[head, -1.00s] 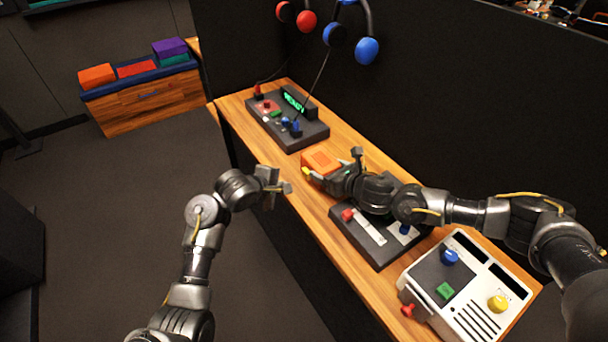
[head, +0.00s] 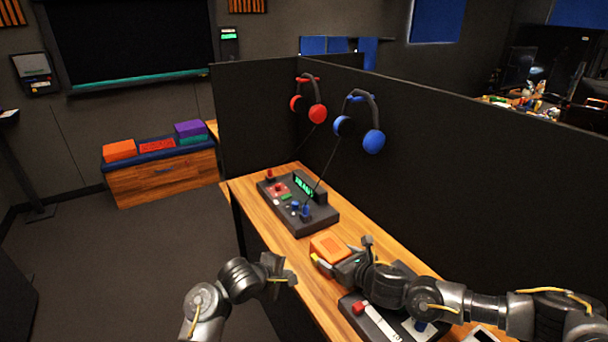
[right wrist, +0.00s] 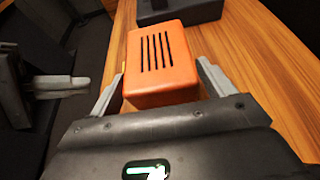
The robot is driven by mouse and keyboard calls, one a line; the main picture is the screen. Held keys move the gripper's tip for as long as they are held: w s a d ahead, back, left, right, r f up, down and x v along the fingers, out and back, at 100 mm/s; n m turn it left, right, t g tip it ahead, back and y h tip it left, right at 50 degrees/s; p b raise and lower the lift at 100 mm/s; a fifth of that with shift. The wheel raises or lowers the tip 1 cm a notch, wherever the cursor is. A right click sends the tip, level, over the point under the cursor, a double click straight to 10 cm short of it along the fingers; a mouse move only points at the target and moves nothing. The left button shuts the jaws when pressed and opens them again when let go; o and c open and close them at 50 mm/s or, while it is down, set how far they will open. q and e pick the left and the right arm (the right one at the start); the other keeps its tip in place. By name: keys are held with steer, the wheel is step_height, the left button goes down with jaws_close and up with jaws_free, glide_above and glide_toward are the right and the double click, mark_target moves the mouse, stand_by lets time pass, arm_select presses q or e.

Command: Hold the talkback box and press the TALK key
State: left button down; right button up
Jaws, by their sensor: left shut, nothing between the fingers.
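The orange talkback box (head: 329,246), with dark slots on its top, is on the wooden desk in the head view; it also shows in the right wrist view (right wrist: 158,60). A small yellow part (head: 317,259), perhaps the TALK key, shows at its left side; no lettering is readable. My right gripper (right wrist: 160,75) has one finger on each side of the box; I cannot tell whether both touch it. My left gripper (head: 290,278) is shut and empty, left of the box and apart from it. It also shows at the left edge of the right wrist view (right wrist: 70,85).
A dark console (head: 318,219) with a green display stands behind the box. Another dark panel (head: 355,316) lies under my right arm. Red headphones (head: 317,112) and blue headphones (head: 373,141) hang on the black partition (head: 470,200). The floor left of the desk is clear.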

steer(key=o, duration=0.3)
steer(key=v, duration=1.2)
steer(key=shift+d, duration=0.1)
steer(key=shift+o, duration=0.3)
steer(key=shift+v, duration=2.95)
